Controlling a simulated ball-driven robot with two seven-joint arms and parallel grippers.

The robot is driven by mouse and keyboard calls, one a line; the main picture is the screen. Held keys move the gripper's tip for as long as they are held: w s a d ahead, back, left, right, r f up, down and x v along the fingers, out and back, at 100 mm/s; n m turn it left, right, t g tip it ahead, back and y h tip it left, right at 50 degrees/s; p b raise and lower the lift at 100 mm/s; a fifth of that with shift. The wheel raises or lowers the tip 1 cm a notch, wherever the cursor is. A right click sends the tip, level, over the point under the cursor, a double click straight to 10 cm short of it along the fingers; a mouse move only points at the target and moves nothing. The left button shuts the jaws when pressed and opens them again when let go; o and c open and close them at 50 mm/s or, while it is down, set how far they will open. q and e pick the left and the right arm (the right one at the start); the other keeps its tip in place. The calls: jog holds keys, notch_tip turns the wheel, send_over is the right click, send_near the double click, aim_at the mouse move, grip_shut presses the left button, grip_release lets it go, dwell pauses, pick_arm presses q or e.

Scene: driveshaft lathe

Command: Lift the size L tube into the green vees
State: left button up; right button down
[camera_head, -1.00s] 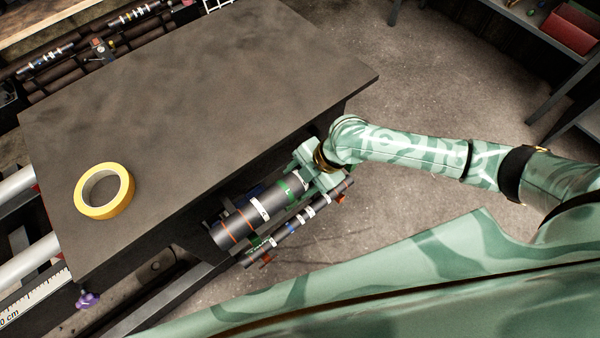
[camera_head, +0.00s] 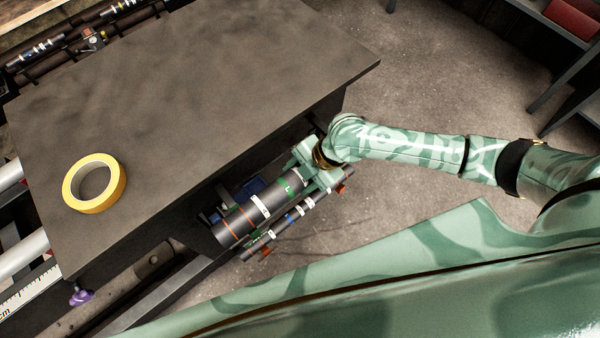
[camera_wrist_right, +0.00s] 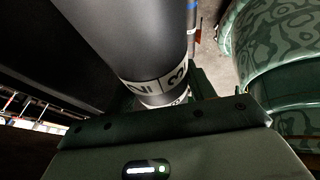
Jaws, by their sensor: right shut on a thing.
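The size L tube (camera_head: 238,224) is a thick dark grey cylinder with a green band, white labels and orange rings. It lies slanted beside the near side of the dark table. My right gripper (camera_head: 307,172) is shut on its upper right end. In the right wrist view the tube (camera_wrist_right: 125,35) fills the upper middle, running down to the jaws, with a white lettered band near them. I cannot make out the green vees for certain. My left gripper is not in view.
The dark table (camera_head: 190,100) carries a yellow tape roll (camera_head: 94,183). A thinner rod (camera_head: 293,218) with coloured bands and orange-red ends runs parallel beside the tube. A purple knob (camera_head: 81,296) is at lower left. Open floor (camera_head: 440,70) lies to the right, with shelving beyond.

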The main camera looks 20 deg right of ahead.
jog(key=c, duration=0.6)
grip_release()
jog(key=shift+w+a+r, duration=0.1)
jog(key=shift+r, duration=0.05)
jog(key=shift+o, duration=0.8)
jog(key=shift+f, duration=0.2)
pick_arm(q)
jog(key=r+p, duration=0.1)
jog(key=p, duration=0.1)
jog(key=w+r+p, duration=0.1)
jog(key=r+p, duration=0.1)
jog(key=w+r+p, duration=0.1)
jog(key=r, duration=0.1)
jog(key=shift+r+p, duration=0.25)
jog(key=shift+p, duration=0.15)
pick_arm(e)
jog(key=v, duration=1.6)
jog(key=shift+r, duration=0.3)
